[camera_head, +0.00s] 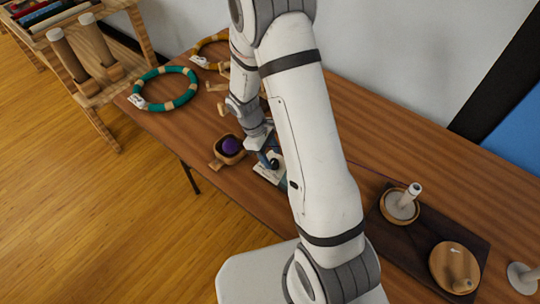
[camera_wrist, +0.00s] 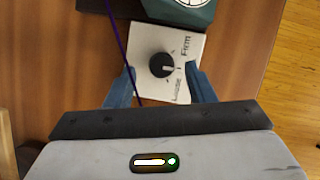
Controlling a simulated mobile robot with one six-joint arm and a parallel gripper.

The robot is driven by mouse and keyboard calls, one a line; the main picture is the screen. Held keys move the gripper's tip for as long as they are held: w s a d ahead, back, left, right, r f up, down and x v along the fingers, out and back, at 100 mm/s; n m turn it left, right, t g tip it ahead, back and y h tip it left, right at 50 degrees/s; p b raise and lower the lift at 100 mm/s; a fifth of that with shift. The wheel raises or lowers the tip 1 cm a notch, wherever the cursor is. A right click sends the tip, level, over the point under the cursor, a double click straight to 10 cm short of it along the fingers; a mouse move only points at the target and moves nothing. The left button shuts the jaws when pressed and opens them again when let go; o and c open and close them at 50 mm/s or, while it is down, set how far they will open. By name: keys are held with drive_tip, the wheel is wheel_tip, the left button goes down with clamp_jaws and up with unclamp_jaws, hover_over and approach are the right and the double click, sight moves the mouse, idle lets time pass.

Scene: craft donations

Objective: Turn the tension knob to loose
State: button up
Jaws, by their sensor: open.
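The tension knob (camera_wrist: 161,66) is a small round black knob with a white pointer mark, on a pale square plate (camera_wrist: 146,38). The pointer appears to face right, between the two words. My gripper (camera_wrist: 160,70) is open, with one blue finger on each side of the plate's near part. The fingers look apart from the knob; their height above it is unclear. In the head view, the plate (camera_head: 264,175) shows beside my gripper (camera_head: 268,160), partly hidden by my arm.
A purple yarn ball (camera_head: 231,146) sits in a wooden bowl (camera_head: 219,160) left of the plate. A purple thread (camera_wrist: 118,45) runs past the plate's left side. A teal object (camera_wrist: 185,12) stands beyond it. A teal hoop (camera_head: 164,88) and a dark board (camera_head: 415,235) lie on the table.

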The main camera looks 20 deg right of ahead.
drive_tip(key=shift+x, duration=0.85)
drive_tip(key=shift+s+r, duration=0.1)
drive_tip(key=shift+c, duration=0.6)
